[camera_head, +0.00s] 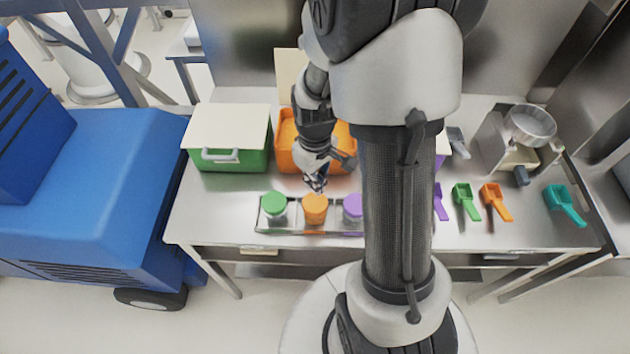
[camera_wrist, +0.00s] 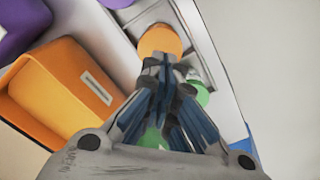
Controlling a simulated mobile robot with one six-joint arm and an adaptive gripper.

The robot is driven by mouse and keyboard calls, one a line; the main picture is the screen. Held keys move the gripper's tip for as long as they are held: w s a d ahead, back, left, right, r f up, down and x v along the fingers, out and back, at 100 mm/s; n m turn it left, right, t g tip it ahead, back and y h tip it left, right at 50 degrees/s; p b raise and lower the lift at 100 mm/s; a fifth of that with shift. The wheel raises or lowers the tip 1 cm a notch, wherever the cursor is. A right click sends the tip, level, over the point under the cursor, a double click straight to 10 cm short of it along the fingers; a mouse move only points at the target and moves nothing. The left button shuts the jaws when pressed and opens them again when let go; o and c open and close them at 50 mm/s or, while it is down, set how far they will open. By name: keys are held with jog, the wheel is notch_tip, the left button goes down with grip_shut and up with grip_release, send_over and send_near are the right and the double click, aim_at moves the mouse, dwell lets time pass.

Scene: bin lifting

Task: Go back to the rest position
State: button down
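My gripper (camera_head: 316,184) hangs over the table between the orange bin and the row of lidded containers. In the wrist view its fingertips (camera_wrist: 167,64) come together with nothing visible between them. Just beyond the tips is the orange-lidded container (camera_wrist: 160,40); in the head view this container (camera_head: 315,207) stands in a rack (camera_head: 292,226) between a green-lidded one (camera_head: 273,205) and a purple-lidded one (camera_head: 353,206). The orange bin (camera_head: 288,152) is open, its pale lid (camera_head: 290,68) raised behind it. The bin (camera_wrist: 75,75) also shows in the wrist view. My arm hides part of it.
A green bin (camera_head: 228,160) with a closed pale lid (camera_head: 228,125) stands at left. Purple, green (camera_head: 464,198), orange (camera_head: 493,198) and teal (camera_head: 563,203) scoops lie at right, before a balance (camera_head: 508,145). A blue machine (camera_head: 90,190) stands left of the table (camera_head: 200,210).

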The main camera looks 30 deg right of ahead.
dwell(0.5)
jog(key=s+a+r+m+t+b, duration=0.1)
jog(key=s+a+r, duration=0.15)
jog(key=r, duration=0.35)
jog(key=s+a+r+t+b, duration=0.1)
jog(key=s+a+r+b, duration=0.1)
jog(key=a+r, duration=0.35)
jog(key=s+a+r+m+t+b, duration=0.1)
jog(key=s+a+r+t, duration=0.1)
jog(key=s+r, duration=0.4)
jog(key=s, duration=0.3)
jog(key=shift+a+r+t+b, duration=0.15)
jog(key=shift+a+t+b, duration=0.15)
jog(key=shift+a+b, duration=0.1)
jog(key=shift+r, duration=0.1)
